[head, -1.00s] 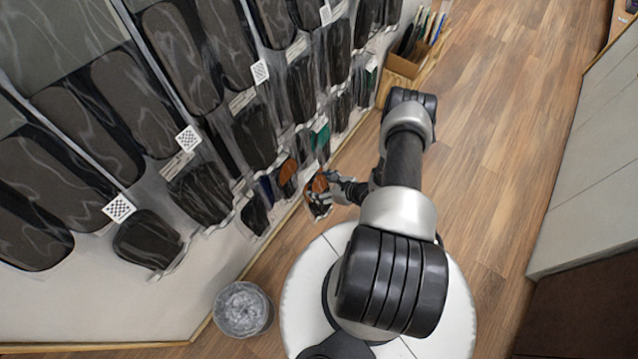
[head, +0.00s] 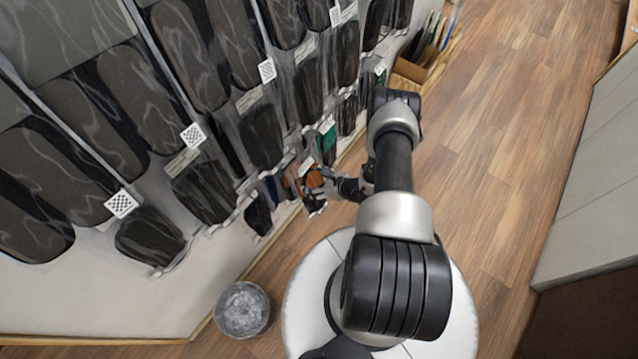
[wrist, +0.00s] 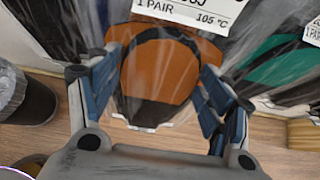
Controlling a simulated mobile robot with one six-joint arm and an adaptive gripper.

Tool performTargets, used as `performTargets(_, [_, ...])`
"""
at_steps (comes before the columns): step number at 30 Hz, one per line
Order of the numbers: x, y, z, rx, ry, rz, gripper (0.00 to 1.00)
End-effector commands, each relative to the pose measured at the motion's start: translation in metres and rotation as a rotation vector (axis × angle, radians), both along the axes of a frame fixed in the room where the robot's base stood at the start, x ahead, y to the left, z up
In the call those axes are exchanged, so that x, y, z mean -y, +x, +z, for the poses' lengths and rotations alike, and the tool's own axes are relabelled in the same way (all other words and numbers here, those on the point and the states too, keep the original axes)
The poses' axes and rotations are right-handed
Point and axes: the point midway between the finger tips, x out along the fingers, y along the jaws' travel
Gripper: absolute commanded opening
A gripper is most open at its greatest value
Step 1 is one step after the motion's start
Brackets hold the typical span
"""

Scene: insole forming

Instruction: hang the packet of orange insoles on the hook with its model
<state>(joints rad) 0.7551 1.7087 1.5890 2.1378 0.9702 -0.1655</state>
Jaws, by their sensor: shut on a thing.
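My gripper (head: 318,188) is shut on a clear packet of orange insoles (wrist: 158,70), low in front of the wall of hanging packets. In the wrist view the orange and black insoles lie between my two fingers, with a white label (wrist: 185,10) reading "1 PAIR" and "105 °C" above them. The packet's upper end is cut off there. In the head view the held packet (head: 314,178) is small and partly covered by my gripper. Another orange patch (head: 290,183) shows just left of it on the wall. I cannot make out the hook or whether the packet touches it.
Packets of dark insoles (head: 205,190) hang in rows on the wall. A green packet (wrist: 285,68) hangs close on the right in the wrist view. A grey bin (head: 243,309) stands on the floor at lower left. A cardboard box (head: 409,72) stands further along the wall. The wooden floor to the right is clear.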

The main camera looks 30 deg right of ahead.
Motion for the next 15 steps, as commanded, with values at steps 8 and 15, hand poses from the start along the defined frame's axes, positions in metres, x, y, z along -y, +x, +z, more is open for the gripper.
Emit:
performTargets(8, [-0.005, 0.014, -0.001, 0.001, -0.001, 0.001, 0.34])
performTargets(15, [-0.009, 0.025, -0.002, 0.001, 0.000, 0.000, 0.34])
